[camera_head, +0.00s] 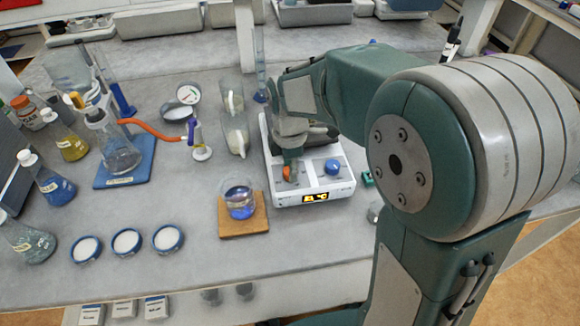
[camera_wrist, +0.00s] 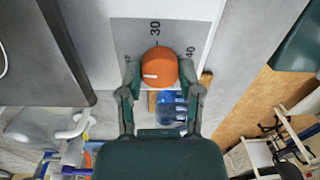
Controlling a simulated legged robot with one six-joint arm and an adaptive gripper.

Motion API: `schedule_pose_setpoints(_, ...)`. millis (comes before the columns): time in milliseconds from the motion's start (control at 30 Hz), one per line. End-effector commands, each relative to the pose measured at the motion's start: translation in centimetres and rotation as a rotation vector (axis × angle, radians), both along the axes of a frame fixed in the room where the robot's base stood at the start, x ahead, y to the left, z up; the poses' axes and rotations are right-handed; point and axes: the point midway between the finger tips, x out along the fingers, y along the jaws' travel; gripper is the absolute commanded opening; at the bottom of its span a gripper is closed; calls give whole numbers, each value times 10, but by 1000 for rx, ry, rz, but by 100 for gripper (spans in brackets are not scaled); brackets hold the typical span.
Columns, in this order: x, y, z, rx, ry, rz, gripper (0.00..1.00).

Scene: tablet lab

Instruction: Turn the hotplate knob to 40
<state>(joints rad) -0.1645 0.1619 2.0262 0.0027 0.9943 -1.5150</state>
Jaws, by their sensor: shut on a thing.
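The white hotplate (camera_head: 343,186) stands on the bench with a lit orange display (camera_head: 316,197) on its front, too small to read. Its orange knob (camera_head: 287,173) is at the left of the top panel. My gripper (camera_head: 291,160) reaches down onto it. In the wrist view the orange knob (camera_wrist: 161,62) sits between the fingers of my gripper (camera_wrist: 160,75), which are shut on its sides. The knob's white mark lies on its left side. The dial reads 30 above the knob and 40 to its right; a left label is partly hidden.
A blue knob (camera_head: 332,167) is right of the orange one. A beaker of blue liquid (camera_head: 241,202) stands on a cork mat (camera_head: 234,228) close to the hotplate's left.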

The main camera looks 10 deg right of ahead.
Motion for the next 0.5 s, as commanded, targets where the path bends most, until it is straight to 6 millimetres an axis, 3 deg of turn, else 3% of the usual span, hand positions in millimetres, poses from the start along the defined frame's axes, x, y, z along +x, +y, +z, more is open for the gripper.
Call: schedule_pose_setpoints(500,0,-1,-1,1,-2,-444,0)
